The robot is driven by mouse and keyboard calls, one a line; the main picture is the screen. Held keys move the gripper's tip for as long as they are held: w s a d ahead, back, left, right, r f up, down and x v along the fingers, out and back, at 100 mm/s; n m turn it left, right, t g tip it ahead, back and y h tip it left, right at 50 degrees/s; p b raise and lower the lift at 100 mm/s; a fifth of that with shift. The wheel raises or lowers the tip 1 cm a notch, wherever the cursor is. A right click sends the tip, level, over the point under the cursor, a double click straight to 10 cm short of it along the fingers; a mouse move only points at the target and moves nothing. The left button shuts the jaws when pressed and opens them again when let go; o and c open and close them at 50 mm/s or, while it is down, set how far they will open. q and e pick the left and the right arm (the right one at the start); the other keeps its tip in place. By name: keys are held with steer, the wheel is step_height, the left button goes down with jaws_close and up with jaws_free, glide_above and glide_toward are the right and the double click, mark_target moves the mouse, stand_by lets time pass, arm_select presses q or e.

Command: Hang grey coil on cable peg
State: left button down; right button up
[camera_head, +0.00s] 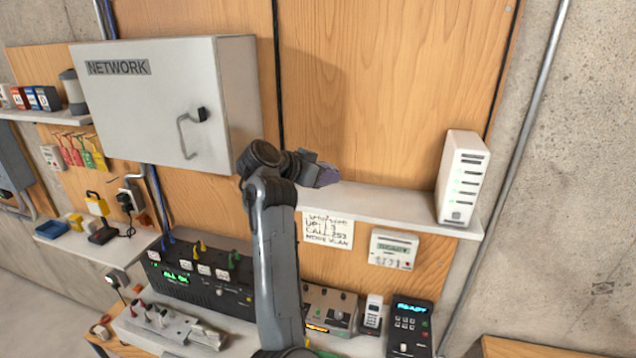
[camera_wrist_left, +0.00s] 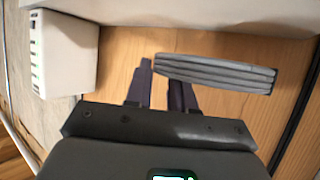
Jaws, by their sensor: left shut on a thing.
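The grey coil (camera_wrist_left: 222,75) shows in the left wrist view as a ridged grey band seen from its side, at the fingertips of my left gripper (camera_wrist_left: 160,82). The gripper is shut on the coil's left end there, and most of the coil sticks out to the right. In the head view my left gripper (camera_head: 325,175) is in front of the wood panel, by the left end of the white shelf. I cannot make out the coil in the head view. I cannot pick out the cable peg in either view. My right gripper is not in view.
A white router (camera_head: 461,180) stands on the shelf (camera_head: 385,204); it also shows in the wrist view (camera_wrist_left: 64,55). The grey NETWORK cabinet (camera_head: 150,100) juts out left of my gripper. Several devices, including a black unit (camera_head: 215,280), stand below. The panel above the shelf is bare.

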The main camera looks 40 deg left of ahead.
mark_target(318, 199)
arm_select(q)
steer(key=a+f, duration=0.1)
steer(key=w+a+f, duration=0.1)
steer(key=a, duration=0.1)
steer(key=shift+p, duration=0.4)
steer(key=shift+f+p, duration=0.7)
steer(key=shift+f, duration=0.65)
steer(key=shift+a+f, duration=0.1)
steer(key=shift+f, duration=0.35)
steer(key=c, duration=1)
jaws_free()
steer(key=shift+o, duration=0.2)
